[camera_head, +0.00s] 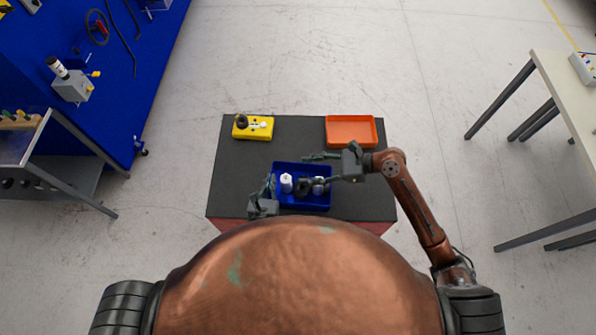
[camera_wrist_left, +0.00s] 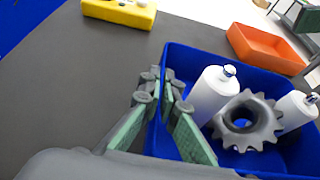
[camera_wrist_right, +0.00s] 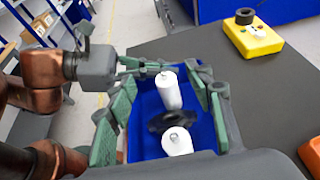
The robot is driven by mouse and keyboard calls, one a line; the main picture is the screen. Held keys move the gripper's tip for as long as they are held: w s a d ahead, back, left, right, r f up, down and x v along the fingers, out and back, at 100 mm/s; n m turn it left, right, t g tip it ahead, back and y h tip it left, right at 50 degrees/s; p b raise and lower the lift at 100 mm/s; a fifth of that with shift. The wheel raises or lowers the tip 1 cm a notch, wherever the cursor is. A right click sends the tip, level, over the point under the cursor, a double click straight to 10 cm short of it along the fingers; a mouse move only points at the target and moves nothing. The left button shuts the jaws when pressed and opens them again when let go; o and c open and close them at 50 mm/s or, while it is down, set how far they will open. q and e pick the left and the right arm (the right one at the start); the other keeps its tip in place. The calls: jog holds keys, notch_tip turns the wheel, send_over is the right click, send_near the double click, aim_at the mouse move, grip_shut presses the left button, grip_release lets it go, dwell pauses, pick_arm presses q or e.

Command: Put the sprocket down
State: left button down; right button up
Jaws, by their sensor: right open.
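The dark toothed sprocket (camera_wrist_left: 245,120) is in the blue bin (camera_wrist_left: 225,56), between two white bottles (camera_wrist_left: 212,95) (camera_wrist_right: 177,141). Its central hole shows in the left wrist view; I cannot tell whether it lies flat or leans. It also shows in the right wrist view (camera_wrist_right: 172,121). My right gripper (camera_wrist_right: 165,80) is open, its green-padded fingers spread on either side of the sprocket and bottles, apart from the sprocket. My left gripper (camera_wrist_left: 160,82) is at the bin's left wall, its fingers close together about the rim; whether they pinch it is hidden.
The bin stands at the front of a dark table (camera_head: 225,185). A yellow box (camera_head: 253,127) with a black ring on it stands at the back left. An empty orange tray (camera_head: 350,131) is at the back right. The tabletop between them is clear.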

jog(key=v, duration=0.7)
jog(key=shift+d, duration=0.2)
pick_arm(q)
jog(key=c, duration=2.1)
grip_release()
jog(key=shift+s, duration=0.15)
jog(key=v, duration=1.1)
jog(key=shift+s+d+r, duration=0.1)
jog(key=shift+s+r, duration=0.05)
jog(key=shift+s, duration=0.2)
